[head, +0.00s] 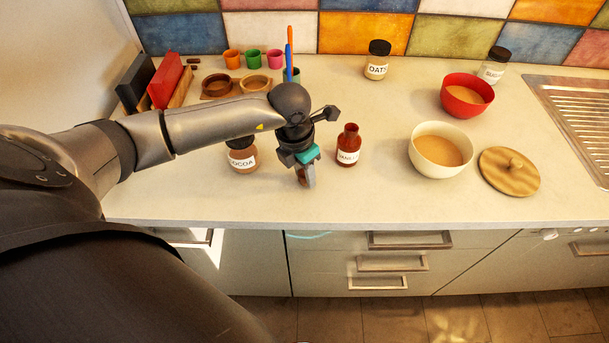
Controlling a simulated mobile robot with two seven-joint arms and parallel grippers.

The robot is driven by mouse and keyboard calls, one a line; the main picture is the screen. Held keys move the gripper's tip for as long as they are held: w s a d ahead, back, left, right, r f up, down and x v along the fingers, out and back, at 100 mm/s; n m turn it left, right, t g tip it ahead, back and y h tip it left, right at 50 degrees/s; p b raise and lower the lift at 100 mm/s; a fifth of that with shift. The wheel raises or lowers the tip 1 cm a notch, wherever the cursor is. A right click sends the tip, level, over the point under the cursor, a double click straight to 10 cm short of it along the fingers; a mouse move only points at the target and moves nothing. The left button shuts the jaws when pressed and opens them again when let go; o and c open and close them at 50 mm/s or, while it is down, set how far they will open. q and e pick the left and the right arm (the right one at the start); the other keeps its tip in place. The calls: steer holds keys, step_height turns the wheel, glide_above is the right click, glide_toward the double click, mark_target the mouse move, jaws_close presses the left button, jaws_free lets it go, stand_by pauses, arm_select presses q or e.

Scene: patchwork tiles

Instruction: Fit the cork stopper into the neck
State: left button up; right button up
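A small red-brown bottle (348,150) with a white label and a narrow neck stands upright on the counter, just right of my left gripper. No stopper shows in its neck. My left gripper (307,180) points down over the front part of the counter, apart from the bottle. A small brown patch shows at its fingertips, but I cannot tell whether it is the cork stopper or whether the fingers are shut on it. No cork shows clearly elsewhere. My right gripper is not in view.
A cocoa jar (243,160) stands close left of the gripper, partly behind my arm. A cream bowl (440,166), a wooden lid (509,172) and a red bowl (467,112) are to the right. An oats jar (376,66) stands behind. The counter front by the bottle is clear.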

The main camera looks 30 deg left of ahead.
arm_select(q)
jaws_close()
